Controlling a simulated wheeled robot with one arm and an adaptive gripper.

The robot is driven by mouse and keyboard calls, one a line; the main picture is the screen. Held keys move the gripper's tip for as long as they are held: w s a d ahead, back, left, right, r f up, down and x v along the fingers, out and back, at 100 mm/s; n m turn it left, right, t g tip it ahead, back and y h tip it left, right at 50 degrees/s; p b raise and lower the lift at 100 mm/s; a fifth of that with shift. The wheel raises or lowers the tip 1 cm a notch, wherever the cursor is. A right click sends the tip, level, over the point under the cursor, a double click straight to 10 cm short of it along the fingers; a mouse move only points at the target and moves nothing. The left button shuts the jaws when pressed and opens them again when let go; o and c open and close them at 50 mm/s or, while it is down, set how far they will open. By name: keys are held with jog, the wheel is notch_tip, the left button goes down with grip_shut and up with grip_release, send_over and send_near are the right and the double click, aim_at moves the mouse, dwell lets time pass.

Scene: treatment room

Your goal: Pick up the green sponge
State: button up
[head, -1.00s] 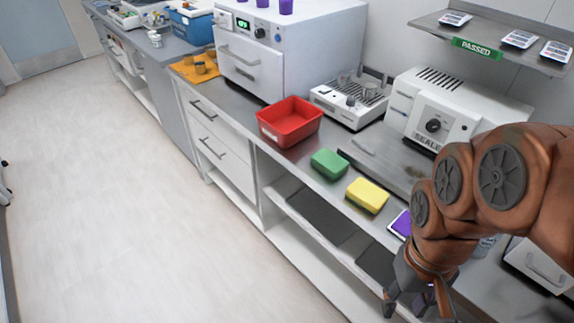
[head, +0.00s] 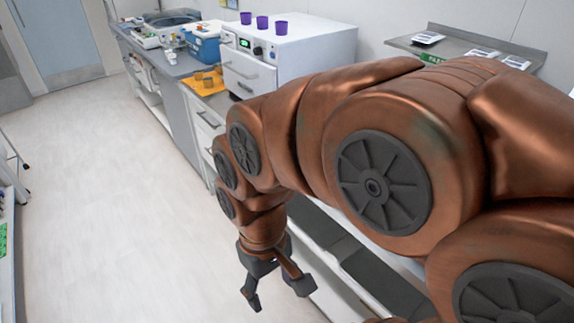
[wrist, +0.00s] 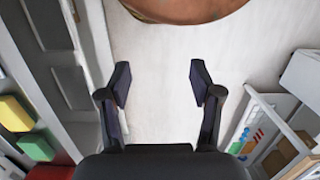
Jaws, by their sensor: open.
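The green sponge (wrist: 36,147) shows at the lower left of the wrist view, on the counter, beside a yellow sponge (wrist: 16,113). In the head view my arm hides both sponges. My gripper (head: 277,300) hangs in front of the counter, over the floor side. It also shows in the wrist view (wrist: 159,90), with its two fingers spread apart and nothing between them. It is well apart from the green sponge.
Part of a red bin (wrist: 52,172) shows next to the green sponge. A white oven (head: 300,55) with several purple cups, an orange mat (head: 205,87) and a blue box (head: 200,40) stand farther along the counter. The floor (head: 110,200) at left is clear.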

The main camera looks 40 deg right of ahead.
jog(key=shift+o, duration=1)
jog(key=w+d+t, duration=0.1)
jog(key=w+d, duration=0.2)
jog(key=w, duration=0.7)
jog(key=shift+d+r+y+b, duration=0.35)
jog(key=shift+r+y+b, duration=0.05)
jog(key=shift+b, duration=0.05)
jog(key=w+d+t, duration=0.2)
jog(key=w+d, duration=0.6)
jog(key=w, duration=0.1)
jog(key=w+d+t, duration=0.1)
jog(key=d, duration=0.7)
jog(key=w+d+f+t+b, duration=0.1)
jog(key=w+d, duration=0.1)
jog(key=d, duration=0.6)
jog(key=w+d+t+h+b, duration=0.1)
jog(key=w+d, duration=0.1)
jog(key=d, duration=0.7)
jog(key=shift+w+f, duration=0.25)
jog(key=shift+w+d+f, duration=0.1)
jog(key=shift+f, duration=0.15)
jog(key=shift+p+x, duration=1.1)
jog(key=shift+x, duration=2)
jog(key=shift+w+d+f, duration=0.15)
jog(key=shift+w+f, duration=0.05)
jog(key=shift+f, duration=0.3)
jog(key=shift+f+b, duration=0.25)
jog(key=shift+b, duration=0.25)
